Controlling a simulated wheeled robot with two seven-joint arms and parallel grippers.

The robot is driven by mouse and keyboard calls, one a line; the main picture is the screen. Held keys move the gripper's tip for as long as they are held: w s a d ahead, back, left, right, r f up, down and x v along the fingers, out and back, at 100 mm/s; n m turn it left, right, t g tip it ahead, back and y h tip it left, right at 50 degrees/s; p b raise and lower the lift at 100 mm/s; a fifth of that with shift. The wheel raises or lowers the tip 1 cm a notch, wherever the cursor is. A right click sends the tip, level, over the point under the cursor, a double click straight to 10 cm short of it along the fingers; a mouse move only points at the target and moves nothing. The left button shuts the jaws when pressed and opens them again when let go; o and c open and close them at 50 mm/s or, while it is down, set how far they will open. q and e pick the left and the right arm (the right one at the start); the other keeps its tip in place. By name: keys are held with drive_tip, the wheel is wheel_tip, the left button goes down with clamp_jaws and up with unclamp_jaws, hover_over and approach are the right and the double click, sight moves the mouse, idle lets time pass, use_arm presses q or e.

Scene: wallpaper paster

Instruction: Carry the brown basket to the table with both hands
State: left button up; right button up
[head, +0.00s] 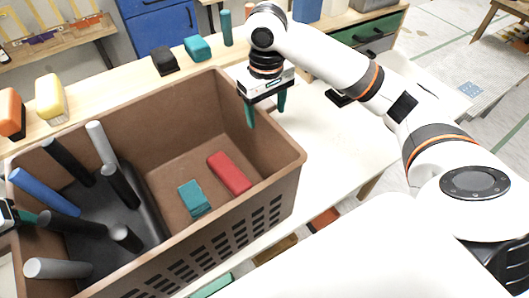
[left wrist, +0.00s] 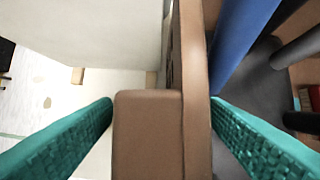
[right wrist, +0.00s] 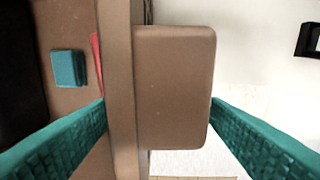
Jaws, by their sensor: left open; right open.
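The brown basket (head: 205,248) stands in the middle and left of the head view, with slots in its near wall. My right gripper (head: 266,115) is open at its right end. In the right wrist view its fingers lie either side of a brown end handle (right wrist: 175,85), with a visible gap on the right. My left gripper (head: 12,215) is mostly cut off at the left edge of the head view. In the left wrist view it is open, with its fingers either side of the left handle (left wrist: 148,130) and rim. A pale table surface (head: 330,150) shows beside the basket.
Inside the basket are a black holder (head: 140,205) with several upright rods, a red block (head: 229,172) and a teal block (head: 194,198). Yellow (head: 50,97), black (head: 164,60) and teal (head: 197,48) items stand behind it. The pale surface right of the basket is largely clear.

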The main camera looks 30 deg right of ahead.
drive_tip(key=shift+r, duration=0.45)
use_arm(q)
drive_tip(key=v, duration=1.2)
use_arm(e)
wheel_tip(320, 180, up, 11)
